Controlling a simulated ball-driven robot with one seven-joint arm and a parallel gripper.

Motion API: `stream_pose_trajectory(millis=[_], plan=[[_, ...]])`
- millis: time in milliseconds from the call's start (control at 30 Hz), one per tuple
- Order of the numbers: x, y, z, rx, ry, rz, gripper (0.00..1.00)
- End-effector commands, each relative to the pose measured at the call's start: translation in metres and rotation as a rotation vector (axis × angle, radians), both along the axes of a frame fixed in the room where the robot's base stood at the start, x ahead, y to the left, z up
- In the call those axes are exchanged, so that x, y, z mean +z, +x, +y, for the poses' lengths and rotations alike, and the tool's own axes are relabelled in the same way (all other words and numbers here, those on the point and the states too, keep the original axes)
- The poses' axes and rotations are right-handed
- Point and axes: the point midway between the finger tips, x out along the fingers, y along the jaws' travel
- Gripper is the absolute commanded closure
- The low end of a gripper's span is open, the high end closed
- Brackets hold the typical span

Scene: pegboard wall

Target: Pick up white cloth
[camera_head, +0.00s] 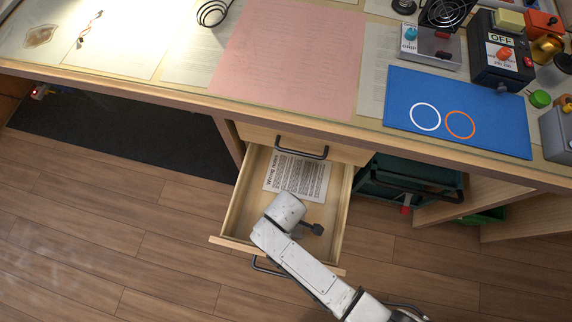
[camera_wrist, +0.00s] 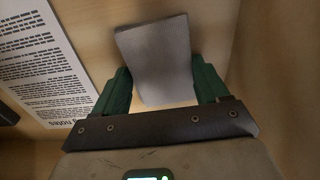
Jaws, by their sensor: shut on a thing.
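The cloth (camera_wrist: 158,52), a pale grey-white folded piece, stands between the green fingers of my gripper (camera_wrist: 163,84) in the wrist view. My gripper is shut on it, with a finger at each side. In the head view my gripper (camera_head: 308,230) is down inside the open drawer (camera_head: 235,205), near its front right. The cloth cannot be made out there, as my arm covers that part.
A printed sheet (camera_head: 297,178) lies at the back of the drawer; it also shows at left in the wrist view (camera_wrist: 40,65). The drawer walls stand close around my gripper. Above is the desk with a pink sheet (camera_head: 290,50) and a blue mat (camera_head: 455,110).

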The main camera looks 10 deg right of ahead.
Motion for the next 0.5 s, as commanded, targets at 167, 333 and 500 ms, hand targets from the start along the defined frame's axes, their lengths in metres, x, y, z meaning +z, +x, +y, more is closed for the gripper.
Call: stream_pose_trajectory(millis=[167, 333, 500], plan=[[0.000, 0.000, 0.000, 0.000, 0.000, 0.000, 0.56], [0.003, 0.000, 0.000, 0.000, 0.000, 0.000, 0.56], [0.027, 0.000, 0.000, -0.001, 0.001, -0.001, 0.56]])
